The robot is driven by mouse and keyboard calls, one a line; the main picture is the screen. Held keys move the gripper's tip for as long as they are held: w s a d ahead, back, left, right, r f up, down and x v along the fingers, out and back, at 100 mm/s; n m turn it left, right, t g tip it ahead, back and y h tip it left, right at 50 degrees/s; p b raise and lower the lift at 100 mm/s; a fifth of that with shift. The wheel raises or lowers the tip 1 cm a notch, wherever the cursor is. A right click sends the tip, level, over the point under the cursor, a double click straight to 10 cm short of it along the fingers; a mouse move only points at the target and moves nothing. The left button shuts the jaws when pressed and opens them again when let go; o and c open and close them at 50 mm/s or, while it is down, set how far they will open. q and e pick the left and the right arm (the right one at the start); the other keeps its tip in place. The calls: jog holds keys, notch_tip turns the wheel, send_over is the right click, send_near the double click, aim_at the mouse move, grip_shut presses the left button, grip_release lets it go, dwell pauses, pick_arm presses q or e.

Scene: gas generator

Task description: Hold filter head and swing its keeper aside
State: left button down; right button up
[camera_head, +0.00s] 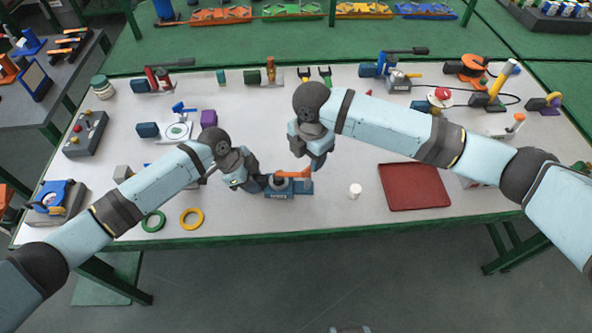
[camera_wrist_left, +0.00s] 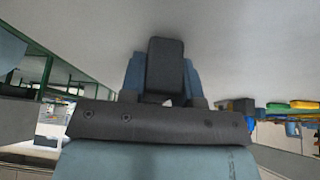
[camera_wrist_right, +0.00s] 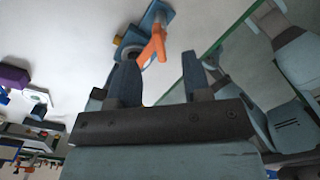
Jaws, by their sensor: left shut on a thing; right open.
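The filter unit is a small blue block with a dark round part (camera_head: 279,187) and stands near the front edge of the table. Its orange keeper (camera_head: 294,173) lies across the top, pointing right. In the right wrist view the keeper (camera_wrist_right: 153,46) and blue body (camera_wrist_right: 150,20) show beyond the fingertips. My left gripper (camera_head: 262,184) is at the unit's left side, shut on the filter head. The left wrist view shows a dark block (camera_wrist_left: 165,66) between the blue fingers. My right gripper (camera_head: 318,163) is open and empty, above and right of the unit, apart from the keeper.
A white cap (camera_head: 355,191) and a red tray (camera_head: 414,187) lie to the right. Green (camera_head: 153,221) and yellow (camera_head: 191,218) rings lie at the front left. Several other devices stand along the back and left of the white table (camera_head: 250,110).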

aim_at(309, 168)
jog(key=shift+f, duration=2.3)
grip_shut()
